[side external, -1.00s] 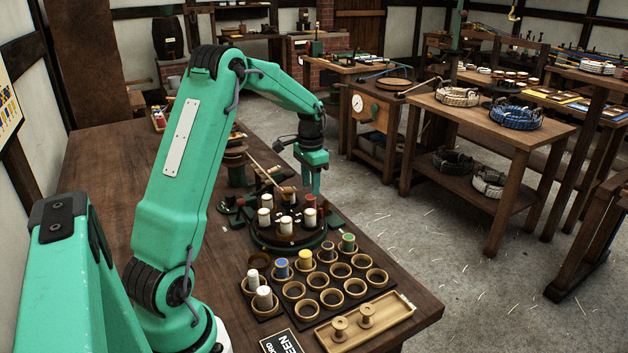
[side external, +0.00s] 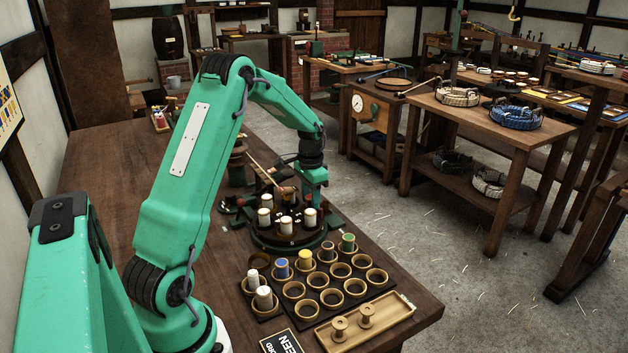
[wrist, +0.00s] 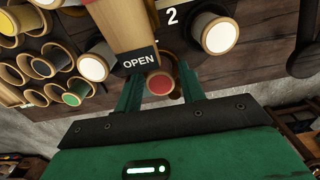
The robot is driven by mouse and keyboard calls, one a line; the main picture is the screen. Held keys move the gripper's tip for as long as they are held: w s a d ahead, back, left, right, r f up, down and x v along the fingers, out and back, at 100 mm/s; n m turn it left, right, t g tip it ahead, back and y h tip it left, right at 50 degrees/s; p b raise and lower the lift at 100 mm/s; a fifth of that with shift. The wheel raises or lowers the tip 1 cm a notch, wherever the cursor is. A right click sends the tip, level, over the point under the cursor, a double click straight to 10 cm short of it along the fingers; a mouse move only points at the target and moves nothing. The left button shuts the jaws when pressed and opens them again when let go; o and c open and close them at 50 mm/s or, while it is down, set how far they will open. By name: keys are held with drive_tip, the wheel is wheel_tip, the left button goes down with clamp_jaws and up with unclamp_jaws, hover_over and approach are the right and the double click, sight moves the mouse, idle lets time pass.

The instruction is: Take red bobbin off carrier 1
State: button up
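The red bobbin (wrist: 160,84) shows in the wrist view as a red end in a pale wooden rim, between my gripper's two green fingers. My gripper (wrist: 159,78) looks open, with a narrow gap on each side of the bobbin. In the side view my gripper (side external: 313,197) is low over the far right of the round dark carrier plate (side external: 288,246) and hides the red bobbin. Several white bobbins (side external: 285,223) stand upright on the plate. The number 2 shows by a white bobbin (wrist: 218,35) in the wrist view. Carrier 1's label cannot be seen.
A dark rack (side external: 318,280) of ring holders in front has blue, yellow, green and white bobbins, and several empty rings. A wooden tray (side external: 385,330) with two bare spools lies nearer. A wooden post marked OPEN (wrist: 125,30) stands close to the fingers.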

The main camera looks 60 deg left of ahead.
drive_tip(key=shift+c, duration=0.3)
drive_tip(key=c, duration=0.7)
drive_tip(key=shift+o, duration=0.2)
drive_tip(key=shift+r, duration=0.1)
drive_tip(key=shift+r, duration=0.45)
wheel_tip(320, 180, up, 3)
drive_tip(key=shift+r, duration=0.15)
drive_tip(key=d+r, duration=0.6)
drive_tip(key=d, duration=0.5)
drive_tip(key=shift+w+d+r, duration=0.2)
drive_tip(key=shift+d+r, duration=0.1)
drive_tip(key=shift+d, duration=0.05)
